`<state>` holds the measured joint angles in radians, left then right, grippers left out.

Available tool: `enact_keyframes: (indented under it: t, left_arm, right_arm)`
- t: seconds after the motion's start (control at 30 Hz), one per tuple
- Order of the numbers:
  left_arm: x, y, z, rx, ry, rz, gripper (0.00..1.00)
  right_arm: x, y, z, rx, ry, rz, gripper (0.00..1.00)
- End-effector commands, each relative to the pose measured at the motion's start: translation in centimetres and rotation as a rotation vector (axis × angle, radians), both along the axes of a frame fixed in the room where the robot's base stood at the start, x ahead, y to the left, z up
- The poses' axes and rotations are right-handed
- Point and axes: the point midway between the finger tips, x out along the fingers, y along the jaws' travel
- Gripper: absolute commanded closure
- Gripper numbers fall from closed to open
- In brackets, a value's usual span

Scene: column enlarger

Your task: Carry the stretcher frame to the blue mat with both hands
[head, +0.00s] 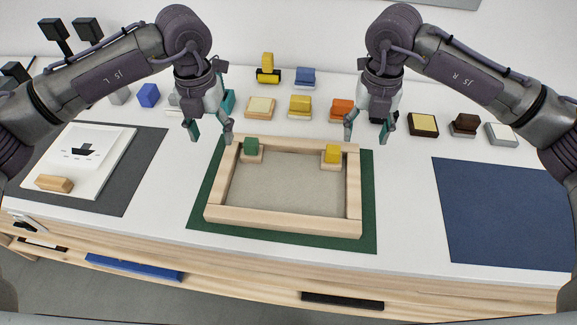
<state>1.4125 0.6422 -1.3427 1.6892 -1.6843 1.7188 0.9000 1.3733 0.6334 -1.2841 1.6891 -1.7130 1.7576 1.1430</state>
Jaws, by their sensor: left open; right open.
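The stretcher frame (283,220) is a pale wooden rectangle lying flat on a dark green mat (205,228) in the middle of the table. Inside its far corners sit a green block (251,148) and a yellow block (332,154), each on a light wooden base. The blue mat (505,215) lies bare at the right. My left gripper (212,137) is open and empty above the frame's far left corner. My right gripper (368,135) is open and empty above the far right corner. Neither gripper visibly grips the frame.
Several coloured blocks on bases stand in a row behind the frame, including a yellow one (300,106). A grey mat at left holds a white printed sheet (85,150) and a wooden block (54,184). White table between the green and blue mats is clear.

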Motion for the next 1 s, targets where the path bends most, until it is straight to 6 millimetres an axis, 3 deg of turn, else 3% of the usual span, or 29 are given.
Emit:
enact_keyframes:
  t: [0.37,1.0]
  left_arm:
    - [0.0,0.0,-0.8,-0.002,0.002,0.001,0.38]
    - [-0.1,0.0,-11.9,-0.003,0.003,0.001,0.38]
  right_arm:
    - [0.0,0.0,-0.7,0.001,0.002,-0.001,0.38]
    - [-0.1,0.1,-11.9,0.002,0.003,-0.001,0.38]
